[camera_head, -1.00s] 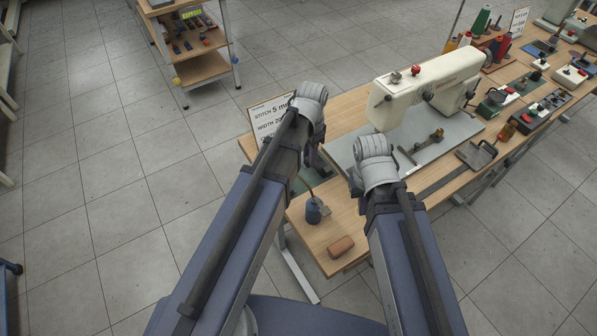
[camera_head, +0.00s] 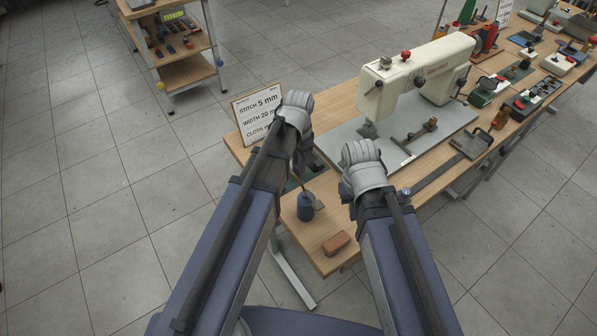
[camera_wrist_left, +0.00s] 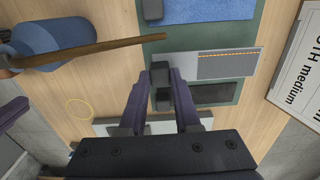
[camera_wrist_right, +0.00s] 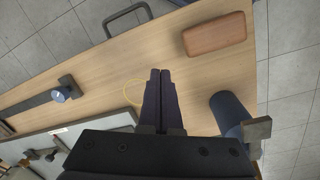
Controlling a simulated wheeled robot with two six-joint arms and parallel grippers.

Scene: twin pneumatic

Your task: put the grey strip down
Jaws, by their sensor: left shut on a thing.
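The light grey strip (camera_wrist_left: 228,63), with an orange dashed line along it, lies crosswise in the left wrist view over a dark green mat (camera_wrist_left: 146,50). My left gripper (camera_wrist_left: 160,76) is shut on its left end, between the two fingers. I cannot tell whether the strip touches the mat. In the head view my left gripper (camera_head: 298,165) is over the near left part of the table, and the strip is mostly hidden there by the arm. My right gripper (camera_wrist_right: 160,75) is shut and empty above bare wood; its own arm hides it in the head view.
A blue pot (camera_head: 305,206) with a brown stick and a reddish block (camera_head: 336,243) stand near the table's front edge. A thin yellow ring (camera_wrist_right: 135,92) marks bare wood. A white sign (camera_head: 259,113) stands behind, a sewing machine (camera_head: 420,75) to the right. Blue cloth (camera_wrist_left: 210,10) lies beyond the strip.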

